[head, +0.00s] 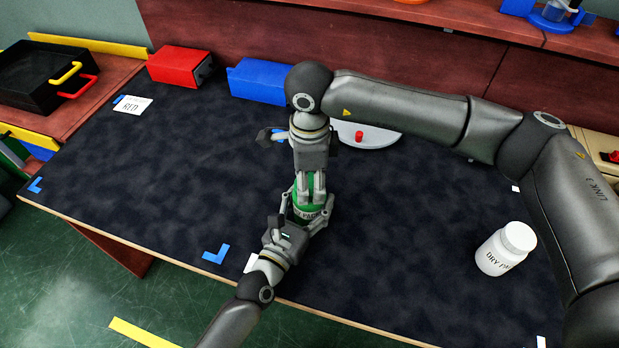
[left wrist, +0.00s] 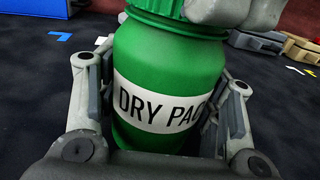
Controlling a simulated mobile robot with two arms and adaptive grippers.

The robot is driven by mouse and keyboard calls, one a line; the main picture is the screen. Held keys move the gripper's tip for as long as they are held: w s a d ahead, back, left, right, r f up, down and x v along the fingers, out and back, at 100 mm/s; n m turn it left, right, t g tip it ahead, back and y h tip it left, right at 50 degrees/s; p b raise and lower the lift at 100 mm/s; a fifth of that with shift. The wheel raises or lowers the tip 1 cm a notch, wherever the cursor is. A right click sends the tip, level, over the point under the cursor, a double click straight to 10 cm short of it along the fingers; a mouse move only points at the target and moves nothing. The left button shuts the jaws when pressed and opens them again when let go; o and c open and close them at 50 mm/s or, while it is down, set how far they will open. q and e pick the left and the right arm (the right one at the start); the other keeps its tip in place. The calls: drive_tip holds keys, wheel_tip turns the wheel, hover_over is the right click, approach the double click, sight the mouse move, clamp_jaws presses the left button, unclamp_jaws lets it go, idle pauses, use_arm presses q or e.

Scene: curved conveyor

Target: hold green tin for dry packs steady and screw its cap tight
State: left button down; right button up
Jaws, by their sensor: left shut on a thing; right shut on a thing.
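The green tin (left wrist: 160,75) has a white label reading "DRY PAC" and stands upright on the dark table mat. It also shows in the head view (head: 298,212), mostly covered by my grippers. My left gripper (head: 308,215) is shut around the tin's body from the front; its fingers flank the tin on both sides in the left wrist view (left wrist: 160,110). My right gripper (head: 310,198) comes down from above and is shut on the green cap (left wrist: 180,20) at the tin's top. Its fingers hide much of the cap, so I cannot tell how tightly it sits.
A white "DRY PA" jar (head: 506,248) stands at the right. A red box (head: 180,67) and a blue box (head: 258,82) stand at the back. A white round plate with a red piece (head: 359,136) lies behind my right arm. The mat's left side is mostly clear.

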drive_tip(key=o, duration=1.2)
wheel_tip(320, 180, up, 12)
use_arm(q)
drive_tip(key=shift+c, duration=1.7)
unclamp_jaws()
